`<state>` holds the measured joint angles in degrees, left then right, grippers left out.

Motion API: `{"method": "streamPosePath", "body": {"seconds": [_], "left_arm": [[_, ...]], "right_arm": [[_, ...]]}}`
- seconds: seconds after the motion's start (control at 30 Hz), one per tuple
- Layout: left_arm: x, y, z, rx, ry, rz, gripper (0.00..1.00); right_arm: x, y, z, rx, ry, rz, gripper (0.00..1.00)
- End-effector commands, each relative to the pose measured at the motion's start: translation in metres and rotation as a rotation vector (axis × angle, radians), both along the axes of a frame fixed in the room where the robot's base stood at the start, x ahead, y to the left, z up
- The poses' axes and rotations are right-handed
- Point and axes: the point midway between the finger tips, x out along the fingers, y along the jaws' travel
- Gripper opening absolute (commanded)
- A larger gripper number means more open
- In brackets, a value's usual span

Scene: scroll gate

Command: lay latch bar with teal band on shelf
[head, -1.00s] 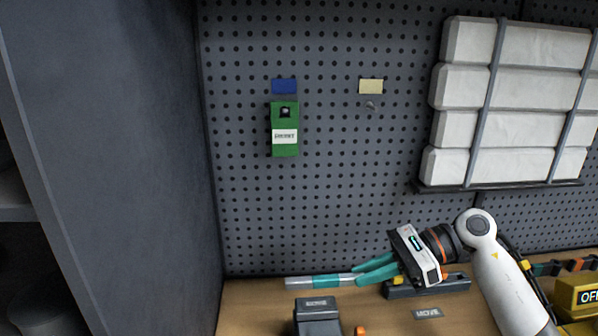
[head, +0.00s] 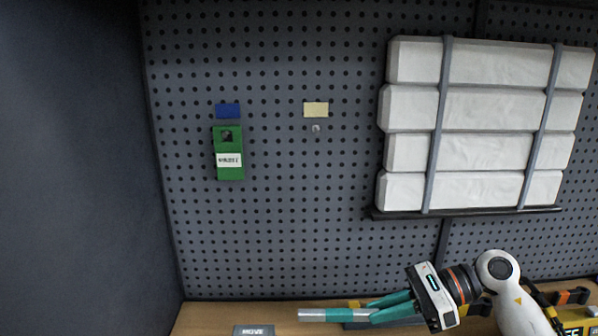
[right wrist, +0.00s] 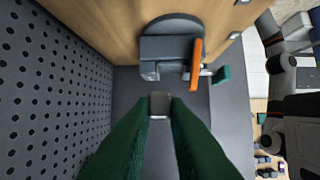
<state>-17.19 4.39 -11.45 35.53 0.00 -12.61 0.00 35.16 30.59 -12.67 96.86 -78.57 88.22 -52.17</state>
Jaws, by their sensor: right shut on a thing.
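The latch bar (head: 318,315) is a silver rod with a teal band, near the bottom of the head view. My right gripper (head: 374,312) is shut on it at its right part, close to the teal band. The bar lies roughly level, pointing left, just in front of the pegboard's foot. In the right wrist view the bar's grey end (right wrist: 160,103) shows between the dark green fingers. Whether the bar is touching anything below it is not clear. No surface is marked plainly as the shelf. My left gripper is not in view.
A wooden worktop (head: 203,316) runs along the bottom. A green tag (head: 229,153) hangs on the pegboard (head: 280,240). White packs (head: 480,120) are strapped above a dark ledge (head: 470,212). The right wrist view shows a dark fixture (right wrist: 170,47) with an orange lever (right wrist: 196,66).

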Motion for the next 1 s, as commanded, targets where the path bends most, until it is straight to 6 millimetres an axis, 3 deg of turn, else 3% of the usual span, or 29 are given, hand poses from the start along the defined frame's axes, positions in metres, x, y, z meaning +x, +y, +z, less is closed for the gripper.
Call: {"method": "streamPosePath", "body": {"seconds": [0.37,0.63,1.0], "left_arm": [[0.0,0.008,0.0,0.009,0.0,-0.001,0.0],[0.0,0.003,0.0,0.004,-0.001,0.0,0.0],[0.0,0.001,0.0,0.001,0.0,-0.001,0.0]], "right_arm": [[-0.022,-0.001,-0.034,0.016,0.014,-0.147,0.0],[-0.058,-0.018,-0.069,0.019,0.02,-0.381,0.0],[-0.09,-0.042,-0.082,-0.003,-0.002,-0.596,0.0]]}}
